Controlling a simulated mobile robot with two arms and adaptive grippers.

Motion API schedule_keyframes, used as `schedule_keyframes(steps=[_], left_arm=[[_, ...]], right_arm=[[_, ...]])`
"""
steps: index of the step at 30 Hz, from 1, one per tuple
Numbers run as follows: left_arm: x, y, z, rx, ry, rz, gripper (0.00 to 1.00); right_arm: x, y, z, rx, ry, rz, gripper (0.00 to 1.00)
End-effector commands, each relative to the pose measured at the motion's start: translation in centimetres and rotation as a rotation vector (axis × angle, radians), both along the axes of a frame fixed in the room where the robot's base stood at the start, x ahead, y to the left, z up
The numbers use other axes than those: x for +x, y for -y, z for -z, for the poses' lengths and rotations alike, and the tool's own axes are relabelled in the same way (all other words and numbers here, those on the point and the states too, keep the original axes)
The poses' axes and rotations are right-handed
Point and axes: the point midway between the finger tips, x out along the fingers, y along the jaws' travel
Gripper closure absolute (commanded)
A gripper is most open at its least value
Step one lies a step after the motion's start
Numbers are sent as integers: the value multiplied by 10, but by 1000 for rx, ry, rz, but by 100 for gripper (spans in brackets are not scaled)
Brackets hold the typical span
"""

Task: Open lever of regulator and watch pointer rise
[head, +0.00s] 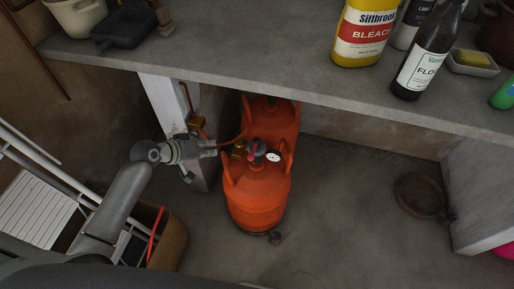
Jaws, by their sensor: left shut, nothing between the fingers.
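The regulator (257,148), with a dark body and a small pinkish-red part that may be its lever, sits on top of the front orange gas cylinder (258,199). A round white gauge (273,156) is at its right; its pointer is too small to read. My left gripper (214,148) comes in from the left, shut and empty, a little left of the cylinder's collar and the regulator. It appears apart from the lever. An orange hose runs from the regulator area toward the post behind my gripper. My right gripper is not in view.
A second orange cylinder (271,116) stands behind, under the concrete counter (250,66). The counter's front edge overhangs. A white post (166,105) with a brass fitting (195,124) is behind my gripper. A stepladder (40,200) and box (168,240) stand left. Floor at right is mostly clear.

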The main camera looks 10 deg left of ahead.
Motion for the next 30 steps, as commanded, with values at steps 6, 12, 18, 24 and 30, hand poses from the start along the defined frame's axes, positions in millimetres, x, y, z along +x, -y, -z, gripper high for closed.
schedule_keyframes(steps=[6,12,18,24,30], left_arm=[[6,15,-49,-47,51,60,100],[18,25,-41,-51,53,62,100],[41,43,-19,-52,52,61,100],[63,58,1,-50,52,60,100],[69,75,24,-51,50,61,100]], right_arm=[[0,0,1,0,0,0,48],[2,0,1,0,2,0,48],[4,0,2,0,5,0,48],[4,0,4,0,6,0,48],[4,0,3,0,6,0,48]])
